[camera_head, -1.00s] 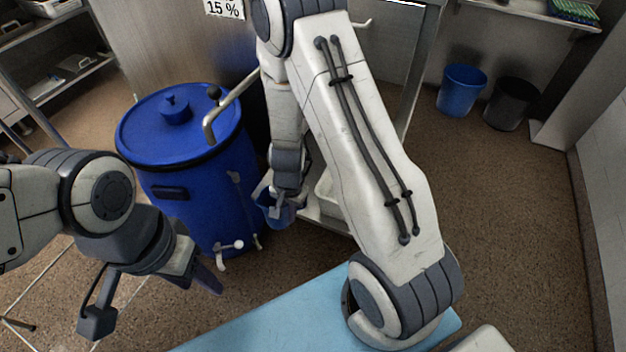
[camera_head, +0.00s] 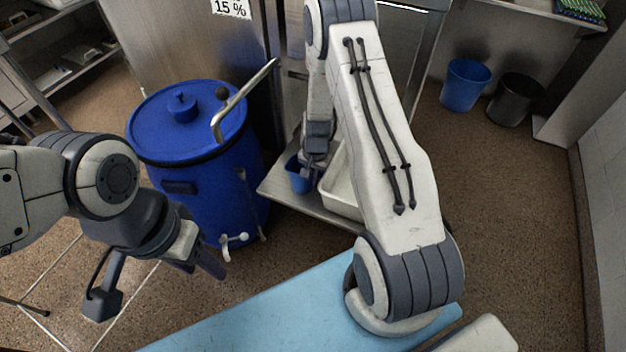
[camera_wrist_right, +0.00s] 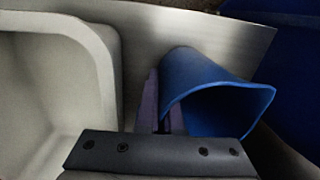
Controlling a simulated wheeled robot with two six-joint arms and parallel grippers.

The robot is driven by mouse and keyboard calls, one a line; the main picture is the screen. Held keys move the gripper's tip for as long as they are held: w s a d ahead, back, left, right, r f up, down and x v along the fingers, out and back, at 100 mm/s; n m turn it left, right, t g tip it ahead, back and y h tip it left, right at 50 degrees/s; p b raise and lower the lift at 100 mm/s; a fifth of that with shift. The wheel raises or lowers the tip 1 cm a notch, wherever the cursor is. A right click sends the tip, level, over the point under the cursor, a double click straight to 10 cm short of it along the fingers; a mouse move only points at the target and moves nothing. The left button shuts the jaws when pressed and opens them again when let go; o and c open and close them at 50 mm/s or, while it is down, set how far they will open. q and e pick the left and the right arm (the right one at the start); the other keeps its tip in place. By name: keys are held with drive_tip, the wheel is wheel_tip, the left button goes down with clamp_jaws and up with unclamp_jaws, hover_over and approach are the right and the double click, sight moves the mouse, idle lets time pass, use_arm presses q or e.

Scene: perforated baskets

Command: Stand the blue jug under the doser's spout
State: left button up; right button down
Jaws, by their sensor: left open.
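The blue jug (camera_head: 299,175) is at the steel shelf beside the white tub, in the head view. It also shows in the right wrist view (camera_wrist_right: 205,88), its wide mouth facing right. My right gripper (camera_head: 312,168) is at the jug. Its purple fingers (camera_wrist_right: 161,112) are close together at the jug's side; what lies between them is mostly hidden. A bent metal pipe (camera_head: 238,103) extends over the large blue drum, and a white tap (camera_head: 234,241) sits low on the drum. I cannot tell which is the doser's spout. My left gripper (camera_head: 197,264) is open and empty before the drum.
The lidded drum (camera_head: 205,175) stands left of the steel shelf (camera_head: 310,205). The white tub (camera_head: 340,190) is close to the jug's right. A light-blue surface (camera_head: 265,305) lies in front. Blue (camera_head: 465,85) and black (camera_head: 514,100) bins stand at the back right.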

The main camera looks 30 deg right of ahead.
drive_tip(key=c, duration=1.4)
unclamp_jaws()
drive_tip(key=shift+f, duration=0.15)
drive_tip(key=o, duration=0.3)
drive_tip(key=shift+o, duration=0.2)
